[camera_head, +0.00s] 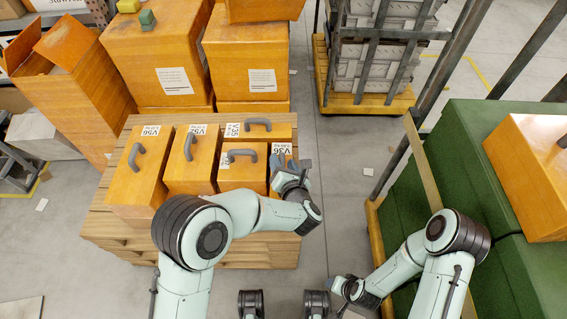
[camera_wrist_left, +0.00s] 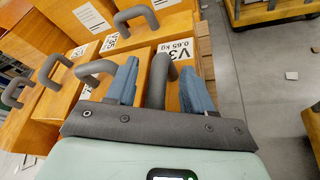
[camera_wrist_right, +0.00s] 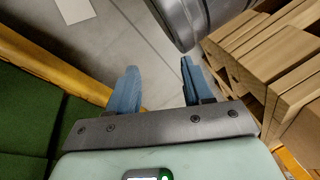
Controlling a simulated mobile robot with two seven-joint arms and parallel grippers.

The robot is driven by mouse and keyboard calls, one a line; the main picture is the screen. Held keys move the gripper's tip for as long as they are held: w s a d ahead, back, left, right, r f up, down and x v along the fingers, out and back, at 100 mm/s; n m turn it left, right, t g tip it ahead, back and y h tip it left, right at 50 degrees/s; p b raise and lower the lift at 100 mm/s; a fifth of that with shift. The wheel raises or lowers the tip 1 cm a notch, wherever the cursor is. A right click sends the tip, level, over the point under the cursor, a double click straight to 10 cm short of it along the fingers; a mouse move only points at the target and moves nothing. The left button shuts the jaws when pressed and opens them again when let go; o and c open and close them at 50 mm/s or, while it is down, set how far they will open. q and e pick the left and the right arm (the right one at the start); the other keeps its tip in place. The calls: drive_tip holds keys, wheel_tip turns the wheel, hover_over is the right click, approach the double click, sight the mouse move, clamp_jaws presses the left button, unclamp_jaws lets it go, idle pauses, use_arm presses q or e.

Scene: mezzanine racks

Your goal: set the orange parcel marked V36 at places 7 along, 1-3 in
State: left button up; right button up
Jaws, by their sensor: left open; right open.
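The orange parcel marked V36 (camera_head: 281,149) stands at the right end of a group of orange parcels on a wooden pallet (camera_head: 240,254). My left gripper (camera_head: 292,166) is over it and hides much of it. In the left wrist view, a parcel with a partly hidden label, V3 and 0.65 kg (camera_wrist_left: 180,50), has its grey handle (camera_wrist_left: 157,82) between the two blue fingers. The fingers are open and stand apart on either side of the handle. My right gripper (camera_wrist_right: 158,75) is open and empty, above the floor beside the pallet.
Parcel V56 (camera_head: 137,185), another handled parcel (camera_head: 190,172), and V35 (camera_head: 272,131) stand close by on the pallet. Large orange boxes (camera_head: 248,60) rise behind. A green block (camera_head: 470,150) bears an orange box (camera_head: 530,190) at right. Grey floor (camera_head: 345,200) lies between.

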use_arm(q)
drive_tip(key=shift+s+d+r, duration=0.15)
drive_tip(key=shift+s+r, duration=0.05)
drive_tip(key=shift+s, duration=0.15)
drive_tip(key=v, duration=0.3)
drive_tip(key=shift+p, duration=0.4)
drive_tip(key=p+v, duration=0.1)
drive_tip(key=v, duration=0.7)
use_arm(e)
drive_tip(key=shift+s+a+r, duration=0.2)
drive_tip(key=shift+a+r, duration=0.1)
drive_tip(key=shift+r, duration=0.3)
drive_tip(key=shift+s+a+r, duration=0.15)
drive_tip(key=shift+a+r, duration=0.15)
drive_tip(key=shift+r, duration=0.3)
